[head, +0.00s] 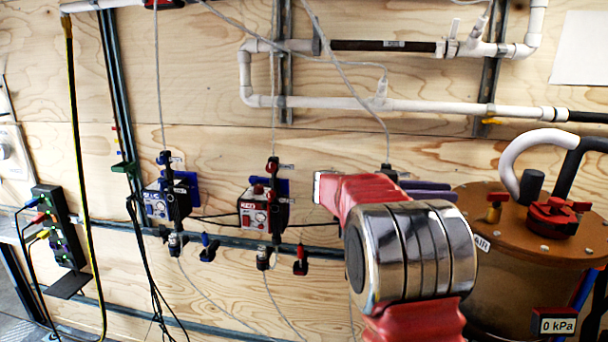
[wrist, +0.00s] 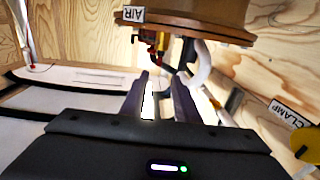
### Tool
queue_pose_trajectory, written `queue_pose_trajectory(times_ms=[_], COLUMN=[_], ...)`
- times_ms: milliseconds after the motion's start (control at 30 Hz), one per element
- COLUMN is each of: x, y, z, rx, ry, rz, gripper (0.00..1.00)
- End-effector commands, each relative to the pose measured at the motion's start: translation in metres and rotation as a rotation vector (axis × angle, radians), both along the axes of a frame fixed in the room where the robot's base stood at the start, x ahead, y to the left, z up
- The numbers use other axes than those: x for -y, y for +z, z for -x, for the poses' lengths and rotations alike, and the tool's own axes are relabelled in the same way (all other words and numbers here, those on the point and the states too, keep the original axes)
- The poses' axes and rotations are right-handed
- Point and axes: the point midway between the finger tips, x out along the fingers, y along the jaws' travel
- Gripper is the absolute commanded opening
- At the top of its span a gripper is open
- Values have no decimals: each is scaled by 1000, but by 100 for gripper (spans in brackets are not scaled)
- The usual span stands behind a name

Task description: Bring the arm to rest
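My arm, red with a banded metal joint, fills the lower right middle of the head view. My gripper (wrist: 162,80) shows its two dark purple-grey fingers in the wrist view, with a gap between them and nothing held. The fingers also show in the head view, pointing right toward the brown tank (head: 480,207), partly behind my arm. The same tank (wrist: 205,27), with its AIR label, is beyond the fingertips in the wrist view. I cannot tell the exact distance between them.
A blue-marked unit (head: 158,205) and a red-marked unit (head: 254,213) hang on the plywood wall. White pipes (head: 420,105) cross above. A display (head: 554,325) reads 0 kPa. A CLAMP label (wrist: 290,113) is at right in the wrist view.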

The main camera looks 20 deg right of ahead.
Motion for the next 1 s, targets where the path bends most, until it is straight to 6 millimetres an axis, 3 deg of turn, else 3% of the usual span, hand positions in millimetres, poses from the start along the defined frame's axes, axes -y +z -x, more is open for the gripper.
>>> queue_pose_trajectory(times_ms=[267,433,567,767,1000], x=[2,1,-11,-47,-116], y=[14,43,69,101,119], z=[-10,-38,-65,-102,-130], rx=[35,110,170,233,261], ry=[90,309,518,835,1201], rz=[32,95,137,160,123], gripper=[28,28,28,28,28])
